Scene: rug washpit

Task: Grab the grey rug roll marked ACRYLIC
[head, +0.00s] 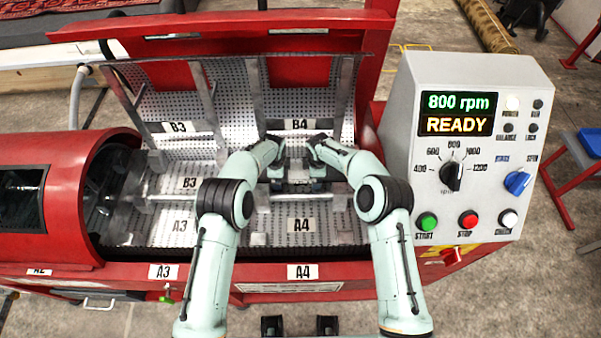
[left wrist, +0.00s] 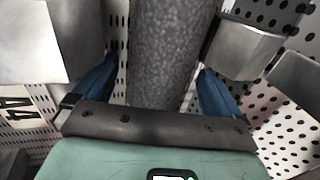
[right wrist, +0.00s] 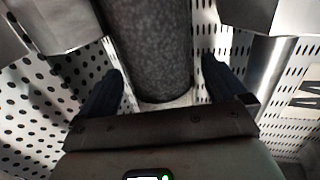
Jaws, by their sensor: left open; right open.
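A grey speckled rug roll (left wrist: 168,50) runs between the spread blue fingers of my left gripper (left wrist: 157,82) in the left wrist view. In the right wrist view a grey speckled roll (right wrist: 150,50) lies between the dark fingers of my right gripper (right wrist: 158,82), and its rounded end shows there. Both grippers are open, with gaps between fingers and roll. No ACRYLIC marking is readable. In the head view my left gripper (head: 277,148) and right gripper (head: 314,145) are close together in the machine's right bay, and they and my arms hide most of what is between them.
The red machine has a perforated metal drum (head: 190,170) with metal ribs and labels A3, A4, B3 and B4. A raised perforated lid (head: 185,95) stands behind. A control box (head: 470,150) reading "800 rpm READY" is close to my right arm. A red housing (head: 40,200) is at left.

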